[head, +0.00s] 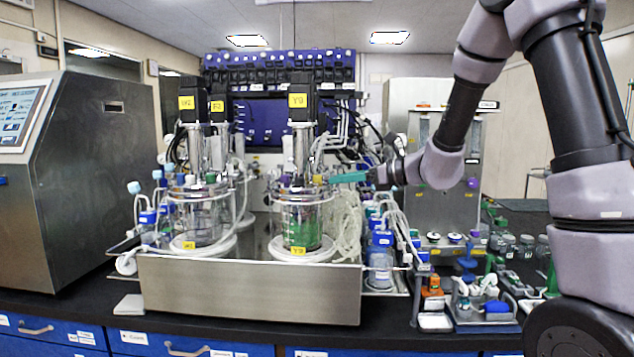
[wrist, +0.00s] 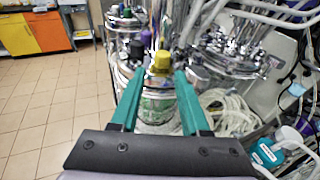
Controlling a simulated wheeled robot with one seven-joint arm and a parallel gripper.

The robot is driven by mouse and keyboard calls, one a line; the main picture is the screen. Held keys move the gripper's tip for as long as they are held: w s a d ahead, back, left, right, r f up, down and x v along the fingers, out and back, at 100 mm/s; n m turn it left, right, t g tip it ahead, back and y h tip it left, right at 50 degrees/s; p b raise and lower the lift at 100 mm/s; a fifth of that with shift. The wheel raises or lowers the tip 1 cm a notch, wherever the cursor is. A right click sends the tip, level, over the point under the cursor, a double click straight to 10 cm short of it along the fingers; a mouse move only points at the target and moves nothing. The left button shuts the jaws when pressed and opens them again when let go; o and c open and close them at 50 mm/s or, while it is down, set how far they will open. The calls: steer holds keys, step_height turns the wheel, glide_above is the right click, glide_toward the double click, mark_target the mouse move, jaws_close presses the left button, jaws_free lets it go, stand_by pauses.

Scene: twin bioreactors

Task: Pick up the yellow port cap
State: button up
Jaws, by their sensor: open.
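The yellow port cap (wrist: 161,62) is upright on top of a vessel with green contents, between the tips of my gripper's teal fingers or just beyond them. My gripper (wrist: 160,76) is open, with a finger on each side of the cap and visible gaps to it. In the head view, my gripper (head: 332,178) reaches from the right to the lid of the right glass vessel (head: 302,222). A small yellow spot, the cap (head: 318,180), shows at its fingertips there. I cannot tell the exact depth between cap and fingertips.
A purple cap (wrist: 146,40) stands close behind the yellow one. The left vessel (head: 195,222) is beside the right one on a steel base (head: 250,288). Pale coiled tubing (head: 345,225) hangs right of the right vessel. Bottles and small parts crowd the bench's right side.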

mark_target(325, 184)
steer(key=x, duration=0.5)
steer(key=shift+w+a+r, duration=0.1)
steer(key=shift+w+r, duration=0.1)
steer(key=shift+w, duration=0.05)
jaws_close()
